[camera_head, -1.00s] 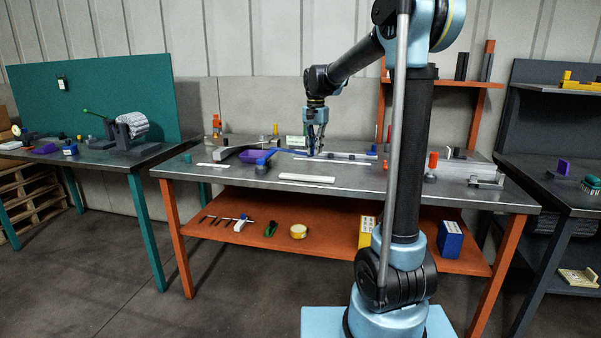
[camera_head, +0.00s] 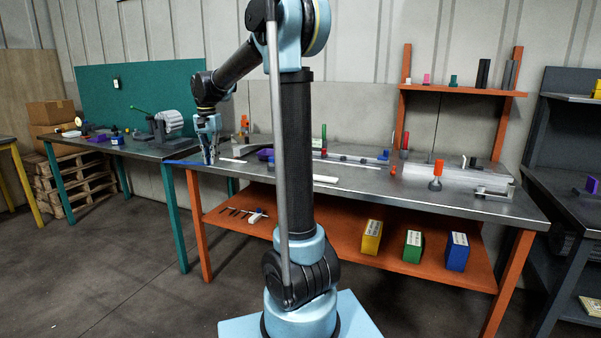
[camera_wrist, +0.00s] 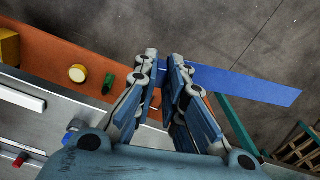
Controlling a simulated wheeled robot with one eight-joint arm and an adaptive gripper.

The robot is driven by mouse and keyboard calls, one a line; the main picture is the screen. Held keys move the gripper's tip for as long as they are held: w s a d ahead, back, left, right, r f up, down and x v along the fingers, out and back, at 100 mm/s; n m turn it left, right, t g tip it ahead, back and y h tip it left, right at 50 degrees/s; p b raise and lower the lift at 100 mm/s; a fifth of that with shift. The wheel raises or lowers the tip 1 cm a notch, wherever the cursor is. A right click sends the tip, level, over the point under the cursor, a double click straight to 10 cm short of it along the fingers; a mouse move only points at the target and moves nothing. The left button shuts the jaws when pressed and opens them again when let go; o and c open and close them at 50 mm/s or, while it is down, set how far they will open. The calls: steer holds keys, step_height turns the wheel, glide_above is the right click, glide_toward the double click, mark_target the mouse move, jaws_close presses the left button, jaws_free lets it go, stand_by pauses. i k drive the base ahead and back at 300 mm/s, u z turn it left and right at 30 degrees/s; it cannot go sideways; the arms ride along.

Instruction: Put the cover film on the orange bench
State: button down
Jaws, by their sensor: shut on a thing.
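My gripper (camera_head: 209,158) is shut on a thin flat blue strip (camera_wrist: 240,84), which looks like the cover film. In the wrist view the strip passes between my fingertips (camera_wrist: 164,68) and sticks out to the right over the floor. In the head view the strip (camera_head: 184,163) shows left of my fingers, near the left end of the orange bench (camera_head: 335,218). This bench has a grey metal top and orange legs and shelf. I cannot tell whether the strip touches the top. My arm hides part of the bench.
A teal bench (camera_head: 130,148) stands close on the left, and a dark bench (camera_head: 540,180) on the right.

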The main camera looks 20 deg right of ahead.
mark_target(332, 169)
steer(key=u, duration=1.5)
steer(key=i, duration=1.1)
steer(key=z, duration=3.45)
